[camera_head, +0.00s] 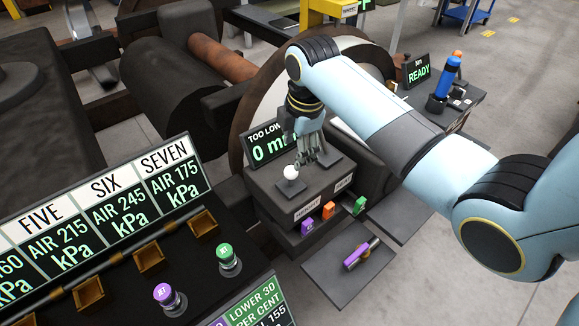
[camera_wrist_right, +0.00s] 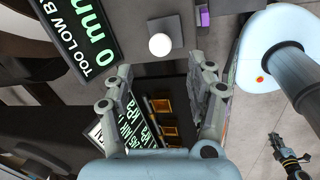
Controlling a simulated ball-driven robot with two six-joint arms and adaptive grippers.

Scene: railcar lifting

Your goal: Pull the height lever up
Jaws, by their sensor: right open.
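The height lever shows as a white ball knob (camera_head: 291,172) on a dark square plate on top of a grey control box (camera_head: 272,196). The knob also shows in the right wrist view (camera_wrist_right: 160,44), just beyond the fingertips. My right gripper (camera_head: 308,160) is open and empty, pointing down above the box, just right of and behind the knob. In the right wrist view my right gripper (camera_wrist_right: 163,82) has its fingers spread, and the knob is not visibly touched. The lever's shaft is not visible.
A display (camera_head: 268,146) behind the knob reads "TOO LOW" and 0 mm. Purple, orange and green blocks line the box's front. A purple cylinder (camera_head: 360,253) lies on a lower plate. A panel (camera_head: 110,225) with pressure readings stands left. A blue tool (camera_head: 446,80) stands right.

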